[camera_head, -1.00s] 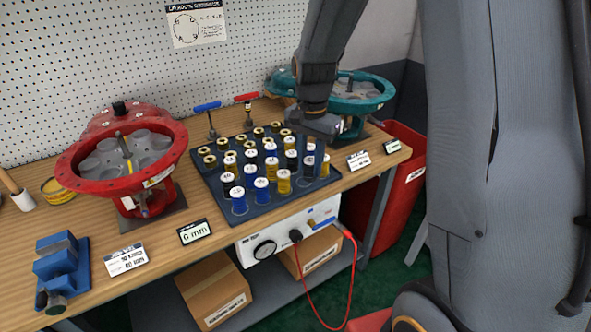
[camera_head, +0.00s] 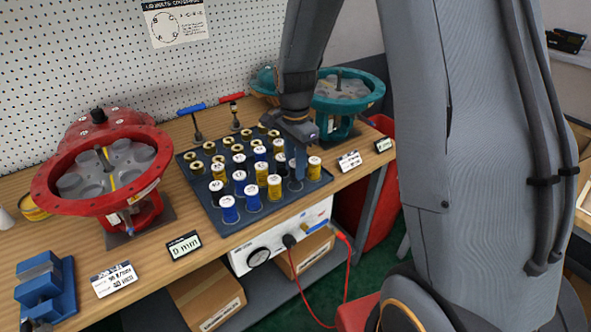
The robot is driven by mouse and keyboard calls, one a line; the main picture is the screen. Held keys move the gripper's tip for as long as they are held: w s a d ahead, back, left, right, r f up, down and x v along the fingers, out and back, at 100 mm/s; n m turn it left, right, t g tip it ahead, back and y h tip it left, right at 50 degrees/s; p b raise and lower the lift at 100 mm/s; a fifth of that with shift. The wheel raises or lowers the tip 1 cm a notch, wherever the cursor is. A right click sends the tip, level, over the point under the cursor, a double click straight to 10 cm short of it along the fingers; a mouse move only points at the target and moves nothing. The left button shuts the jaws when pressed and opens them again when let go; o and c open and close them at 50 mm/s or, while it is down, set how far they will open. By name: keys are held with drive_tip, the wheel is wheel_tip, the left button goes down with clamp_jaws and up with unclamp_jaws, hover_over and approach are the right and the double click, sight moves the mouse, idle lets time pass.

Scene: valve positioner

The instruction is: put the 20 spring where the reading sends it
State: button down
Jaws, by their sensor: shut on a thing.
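My gripper (camera_head: 297,158) points down over the right side of the dark spring tray (camera_head: 227,228). It is shut on a spring among the standing ones; the fingers hide most of it, and I cannot read its number. The tray holds several blue, black and yellow springs with white numbered tops, such as a blue one (camera_head: 229,210) at the front. Brass-coloured rings stand in the back rows. A red actuator housing (camera_head: 50,205) with grey round pockets stands left of the tray. A teal housing (camera_head: 372,99) stands behind the gripper at the right.
A small display (camera_head: 184,245) ending in "mm" and a white label card (camera_head: 114,279) lie at the front left. Another card (camera_head: 349,161) and display (camera_head: 383,145) lie at the right. A blue vise (camera_head: 45,290) and blue and red T-handled tools stand nearby.

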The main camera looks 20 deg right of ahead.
drive_tip(key=shift+f, duration=1.05)
drive_tip(key=shift+f, duration=0.15)
drive_tip(key=c, duration=1.4)
unclamp_jaws()
wheel_tip(320, 180, up, 12)
drive_tip(key=shift+r+b, duration=0.1)
drive_tip(key=shift+b, duration=1.05)
drive_tip(key=s+f+n, duration=0.2)
drive_tip(key=s+n, duration=0.3)
drive_tip(key=s+f+n, duration=0.2)
drive_tip(key=s+n, duration=0.2)
drive_tip(key=s, duration=0.2)
drive_tip(key=s+f+n, duration=0.2)
drive_tip(key=s+n, duration=0.3)
drive_tip(key=s, duration=0.1)
drive_tip(key=shift+s+n+t, duration=0.15)
drive_tip(key=shift+n+t, duration=0.15)
drive_tip(key=shift+t, duration=0.1)
